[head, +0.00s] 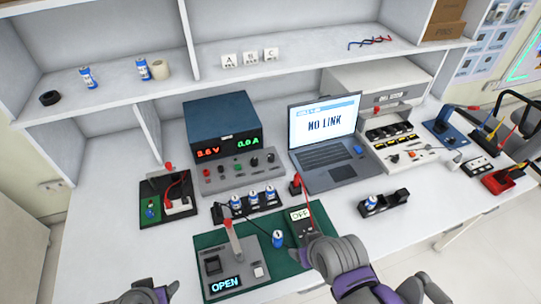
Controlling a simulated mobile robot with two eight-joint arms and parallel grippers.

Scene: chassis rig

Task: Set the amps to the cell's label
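The power supply (222,120) is a dark blue box at the back of the bench. Its display reads 3.6 V in red and 0.0 A in green, and its grey front panel (232,176) carries several knobs. A blue cell (278,238) stands upright on the green mat; its label is too small to read. More blue cells (253,199) sit in a black holder behind the mat. My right gripper (332,256) is at the mat's right edge, near the meter; its fingers are unclear. My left gripper (150,291) is at the lower left, partly cut off, away from the supply.
A grey press-like device (234,268) reading OPEN stands on the mat (210,238). The meter (302,222) reads OFF. A laptop (325,135) shows NO LINK. A black holder (384,203) with a cell is at right.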

